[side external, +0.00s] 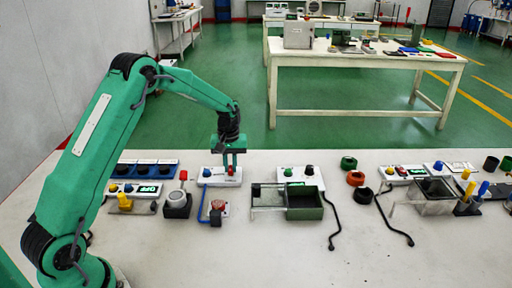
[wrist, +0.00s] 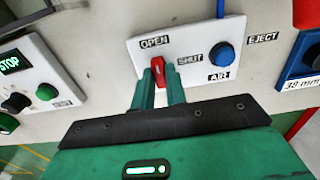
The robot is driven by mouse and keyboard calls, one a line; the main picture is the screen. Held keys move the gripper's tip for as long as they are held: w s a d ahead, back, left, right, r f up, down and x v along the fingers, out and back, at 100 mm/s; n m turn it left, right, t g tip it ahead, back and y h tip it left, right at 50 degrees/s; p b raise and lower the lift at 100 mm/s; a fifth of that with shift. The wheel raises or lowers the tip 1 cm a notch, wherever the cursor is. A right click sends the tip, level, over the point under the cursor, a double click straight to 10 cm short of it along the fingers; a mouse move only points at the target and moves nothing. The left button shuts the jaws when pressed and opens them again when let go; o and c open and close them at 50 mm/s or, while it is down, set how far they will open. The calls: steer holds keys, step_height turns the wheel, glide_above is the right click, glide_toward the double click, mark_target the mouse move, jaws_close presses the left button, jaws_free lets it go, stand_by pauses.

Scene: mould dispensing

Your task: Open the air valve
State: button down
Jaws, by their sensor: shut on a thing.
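The air valve is a red lever (wrist: 158,72) on a white panel (wrist: 205,82), with the printed labels OPEN, SHUT and AIR around it. In the wrist view the lever points up, roughly toward the OPEN label (wrist: 154,41), with SHUT off to its right. My gripper (wrist: 160,80) is shut on the lever, one green finger on each side, hiding its lower part. In the side external view my gripper (side external: 232,164) points straight down over the panel (side external: 212,183), and the fingers partly cover the red lever.
A blue knob (wrist: 221,54) sits on the same panel near the EJECT label. A white box with a STOP display (wrist: 12,62) is close by. A blue rack (wrist: 296,66) stands opposite.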

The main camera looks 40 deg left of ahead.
mark_target(230, 168)
steer(key=shift+r, duration=0.1)
steer(key=c, duration=1.4)
jaws_free()
steer(key=shift+c, duration=0.2)
steer(key=shift+r, duration=3.9)
